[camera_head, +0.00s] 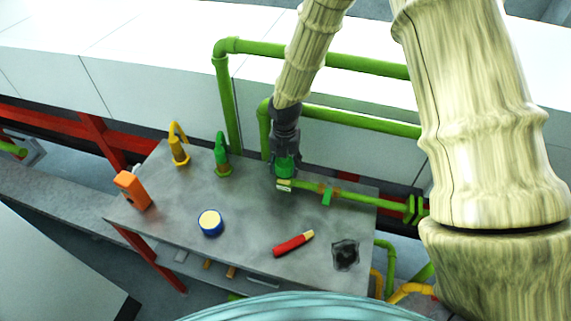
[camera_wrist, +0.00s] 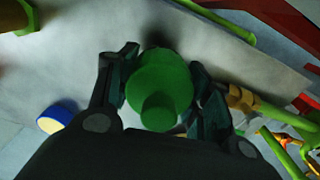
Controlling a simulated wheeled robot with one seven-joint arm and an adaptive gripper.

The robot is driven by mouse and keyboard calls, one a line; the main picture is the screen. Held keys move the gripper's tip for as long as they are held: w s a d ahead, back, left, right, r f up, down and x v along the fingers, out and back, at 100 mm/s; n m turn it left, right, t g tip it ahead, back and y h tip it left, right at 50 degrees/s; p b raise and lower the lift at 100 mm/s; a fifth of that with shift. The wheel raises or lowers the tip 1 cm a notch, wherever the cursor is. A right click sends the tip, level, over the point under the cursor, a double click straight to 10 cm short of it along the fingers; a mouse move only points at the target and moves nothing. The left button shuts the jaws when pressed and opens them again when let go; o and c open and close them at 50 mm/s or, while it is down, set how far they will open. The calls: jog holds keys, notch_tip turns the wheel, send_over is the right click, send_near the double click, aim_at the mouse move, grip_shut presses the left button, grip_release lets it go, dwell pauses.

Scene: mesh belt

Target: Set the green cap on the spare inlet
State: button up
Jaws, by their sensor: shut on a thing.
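My gripper (camera_head: 284,152) points down over the grey table and is shut on the green cap (camera_head: 285,168). In the wrist view the cap (camera_wrist: 160,84) sits between the two fingers of my gripper (camera_wrist: 163,75), its round knob facing the camera. A green pipe with a pale open end (camera_head: 284,185), which looks like the spare inlet, lies along the table right below the cap in the head view. I cannot tell whether cap and pipe touch.
On the table (camera_head: 180,215) stand a yellow fitting (camera_head: 179,148), a green fitting (camera_head: 222,158), an orange block (camera_head: 132,189) and a blue-rimmed round tin (camera_head: 210,222). A red marker-like stick (camera_head: 291,244) lies near a dark hole (camera_head: 345,254). Green pipes (camera_head: 227,95) rise behind.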

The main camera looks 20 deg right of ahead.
jog(key=shift+s+r, duration=0.4)
jog(key=shift+s, duration=0.25)
jog(key=shift+s+r, duration=0.4)
jog(key=shift+s, duration=0.2)
jog(key=shift+w+f, duration=0.6)
jog(key=shift+w, duration=0.25)
jog(key=shift+s+r+p, duration=0.25)
jog(key=shift+r+p, duration=0.05)
jog(key=shift+r, duration=0.05)
jog(key=shift+w+f, duration=0.25)
jog(key=shift+w, duration=0.1)
jog(key=shift+s+r, duration=0.15)
jog(key=shift+s, duration=0.05)
jog(key=shift+w, duration=0.1)
jog(key=shift+s, duration=0.25)
jog(key=shift+f, duration=0.7)
